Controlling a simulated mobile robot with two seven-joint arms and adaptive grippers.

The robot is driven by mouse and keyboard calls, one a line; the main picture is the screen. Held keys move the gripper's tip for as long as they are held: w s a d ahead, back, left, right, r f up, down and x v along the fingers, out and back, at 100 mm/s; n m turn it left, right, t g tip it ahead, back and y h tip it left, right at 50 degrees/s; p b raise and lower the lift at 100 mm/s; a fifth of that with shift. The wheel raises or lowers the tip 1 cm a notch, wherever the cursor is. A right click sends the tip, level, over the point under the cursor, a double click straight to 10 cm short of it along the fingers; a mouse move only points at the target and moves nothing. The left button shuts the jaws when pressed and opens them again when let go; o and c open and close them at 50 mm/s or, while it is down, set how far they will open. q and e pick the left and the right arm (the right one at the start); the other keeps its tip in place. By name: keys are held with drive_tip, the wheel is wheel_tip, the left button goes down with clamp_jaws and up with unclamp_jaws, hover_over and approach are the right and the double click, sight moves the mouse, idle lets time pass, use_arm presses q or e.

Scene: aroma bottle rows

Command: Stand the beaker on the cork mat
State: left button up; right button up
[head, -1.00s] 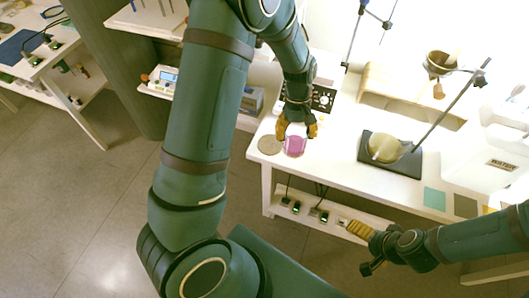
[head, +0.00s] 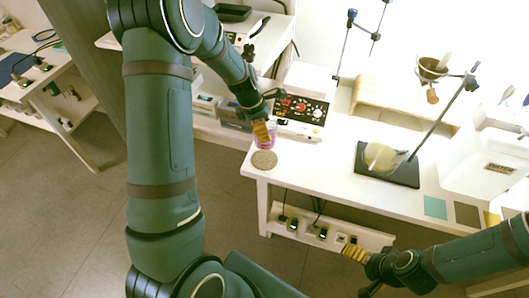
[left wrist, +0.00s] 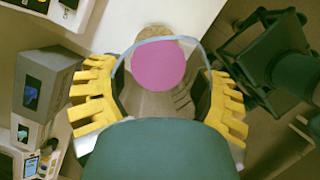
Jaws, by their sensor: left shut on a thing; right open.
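The beaker (head: 270,142), clear with pink contents, is held at the front left corner of the white table. In the left wrist view the pink beaker (left wrist: 158,68) sits between the yellow fingers. My left gripper (head: 263,133) is shut on it. The round cork mat (head: 264,160) lies on the table just in front of the beaker in the head view. Part of the cork mat (left wrist: 155,33) shows past the beaker's rim in the wrist view. I cannot tell how high the beaker is. My right gripper (head: 352,256) is open and empty, low in front of the table.
A control box with knobs (head: 302,112) stands close behind the beaker. A dark stand base (head: 388,166) with a round vessel is to the right. Teal (head: 435,207) and brown (head: 467,215) squares lie further right. The table edge is close to the mat.

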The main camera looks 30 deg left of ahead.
use_arm(q)
wheel_tip(320, 180, down, 9)
drive_tip(key=shift+r+b, duration=0.1)
drive_tip(key=shift+b, duration=1)
drive_tip(key=shift+r, duration=0.1)
drive_tip(key=o, duration=1.3)
